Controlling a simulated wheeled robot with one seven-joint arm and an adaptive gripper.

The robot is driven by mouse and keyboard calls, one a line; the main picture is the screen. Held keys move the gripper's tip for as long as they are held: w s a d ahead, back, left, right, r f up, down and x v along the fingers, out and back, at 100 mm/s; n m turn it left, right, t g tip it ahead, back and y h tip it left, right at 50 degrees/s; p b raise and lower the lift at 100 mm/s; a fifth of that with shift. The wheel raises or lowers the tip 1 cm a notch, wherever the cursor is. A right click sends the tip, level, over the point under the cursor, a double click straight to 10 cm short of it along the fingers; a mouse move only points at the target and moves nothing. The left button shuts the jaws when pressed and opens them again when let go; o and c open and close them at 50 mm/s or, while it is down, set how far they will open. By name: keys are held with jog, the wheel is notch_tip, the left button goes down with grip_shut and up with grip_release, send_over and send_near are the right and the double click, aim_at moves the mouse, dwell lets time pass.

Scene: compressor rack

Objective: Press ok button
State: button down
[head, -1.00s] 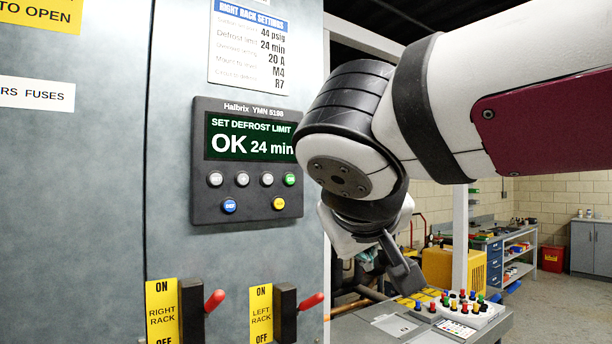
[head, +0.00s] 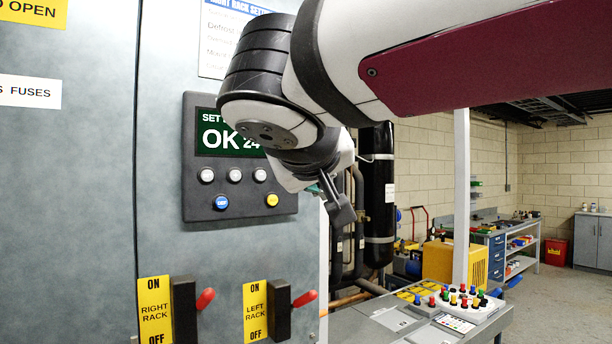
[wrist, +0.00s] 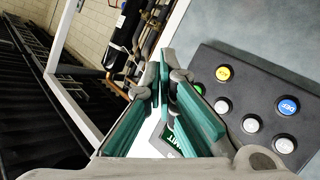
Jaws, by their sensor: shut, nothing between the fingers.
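The dark controller panel (head: 240,208) is on the grey cabinet front. Its green screen (head: 209,137) shows "OK" and part of "24", the rest hidden by my arm. Grey buttons (head: 234,174), a blue button (head: 221,202) and a yellow button (head: 272,200) show; the green button is hidden in the head view. In the wrist view the green button (wrist: 198,88) shows small, beside my right-hand finger and partly covered. My gripper (head: 345,212) is shut and empty, right of the panel. Its teal fingertips (wrist: 161,78) appear apart from the buttons.
Two red-handled switches, right rack (head: 205,298) and left rack (head: 304,298), stick out below the panel. Black pipes (head: 376,190) stand right of the cabinet. A bench with a colourful button box (head: 458,305) is at lower right. Open floor lies beyond.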

jog(key=w+a, duration=0.4)
jog(key=w, duration=0.2)
jog(key=shift+w+a, duration=0.15)
jog(key=shift+a, duration=0.05)
jog(key=shift+w, duration=0.1)
dwell(1.3)
jog(key=shift+w+a, duration=0.2)
jog(key=shift+w, duration=0.05)
jog(key=shift+w+a+b, duration=0.25)
jog(key=shift+w+b, duration=0.05)
jog(key=shift+w, duration=0.05)
dwell(0.9)
jog(key=shift+s, duration=0.1)
jog(key=shift+s+d, duration=0.45)
jog(key=shift+s, duration=0.15)
jog(key=shift+s+d+b, duration=0.35)
jog(key=shift+s+d, duration=0.35)
jog(key=shift+s, duration=0.35)
jog(key=shift+s+d+b, duration=0.3)
jog(key=shift+s+d, duration=0.4)
jog(key=shift+s, duration=0.3)
